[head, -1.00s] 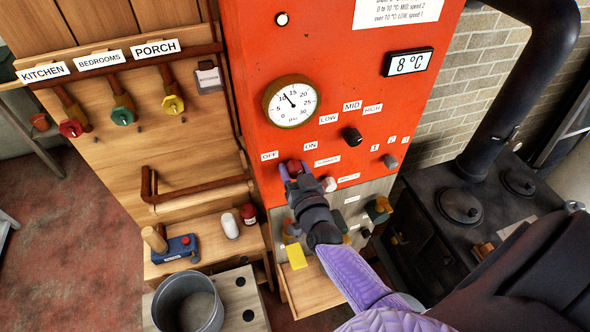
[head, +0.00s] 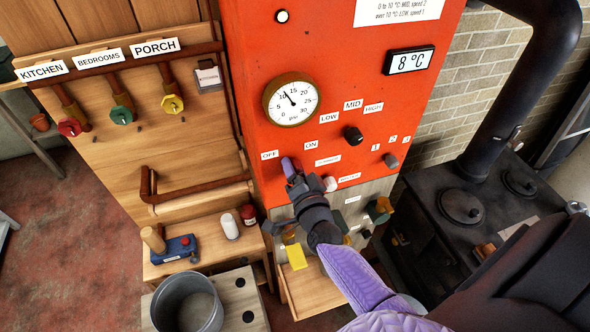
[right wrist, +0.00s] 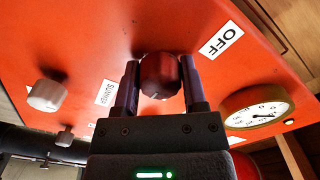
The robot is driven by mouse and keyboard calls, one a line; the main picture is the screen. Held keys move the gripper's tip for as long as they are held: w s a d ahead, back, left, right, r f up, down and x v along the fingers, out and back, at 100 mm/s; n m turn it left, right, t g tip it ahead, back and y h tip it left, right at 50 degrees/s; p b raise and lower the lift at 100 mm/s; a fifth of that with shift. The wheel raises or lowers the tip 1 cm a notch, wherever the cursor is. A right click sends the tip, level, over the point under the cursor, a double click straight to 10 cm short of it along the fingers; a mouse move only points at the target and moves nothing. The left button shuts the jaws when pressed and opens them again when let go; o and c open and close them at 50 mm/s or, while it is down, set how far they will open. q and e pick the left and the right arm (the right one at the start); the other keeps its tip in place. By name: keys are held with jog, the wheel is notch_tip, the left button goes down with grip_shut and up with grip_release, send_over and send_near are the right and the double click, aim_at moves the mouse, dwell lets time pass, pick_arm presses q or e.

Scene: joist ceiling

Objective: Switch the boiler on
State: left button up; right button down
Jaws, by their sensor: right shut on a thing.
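The red boiler panel (head: 335,60) faces me, with an OFF label (head: 269,155) and an ON label (head: 311,145) in its lower part. My right gripper (head: 291,168) is at the panel, below and between these labels. In the right wrist view, my right gripper (right wrist: 160,85) is shut on a dark red round knob (right wrist: 160,73), with one finger on each side. The OFF label also shows there (right wrist: 221,40). In the head view the gripper hides the knob, and I cannot tell which way the knob points. My left gripper is not in view.
A pressure gauge (head: 291,100) sits above the gripper. A black knob (head: 353,135) and a white knob (head: 330,184) are close by on the right. A black stove (head: 462,205) stands at right, and a metal bucket (head: 190,300) at lower left.

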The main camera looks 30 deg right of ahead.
dwell(0.4)
jog(key=shift+c, duration=0.7)
grip_release()
jog(key=v, duration=1)
jog(key=shift+w, duration=0.1)
